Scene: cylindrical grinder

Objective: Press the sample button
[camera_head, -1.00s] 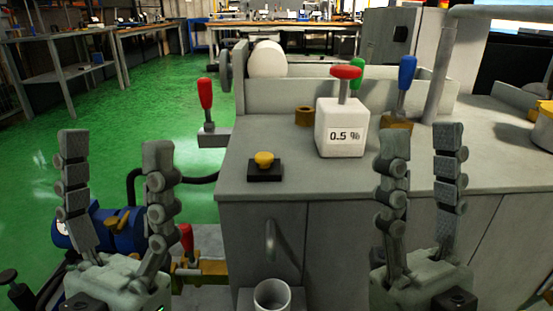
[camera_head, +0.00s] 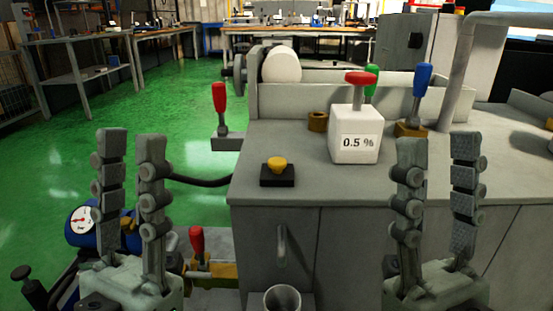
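A yellow mushroom button (camera_head: 277,164) on a black square base (camera_head: 277,181) sits at the front left corner of the grey machine top. No label shows on it, so I cannot tell whether it is the sample button. My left gripper (camera_head: 132,140) points up at the left of the machine, in front of the floor. Its fingers are apart, with a narrow gap, and hold nothing. My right gripper (camera_head: 438,145) points up in front of the machine at the right. Its fingers are wide apart and empty. Neither gripper touches the button.
A white block marked 0.5 % (camera_head: 355,136) with a red top knob (camera_head: 361,78) stands on the machine top (camera_head: 240,189). Red (camera_head: 219,100), green and blue (camera_head: 422,80) levers stand around it. A grey cup (camera_head: 282,299) is below the front.

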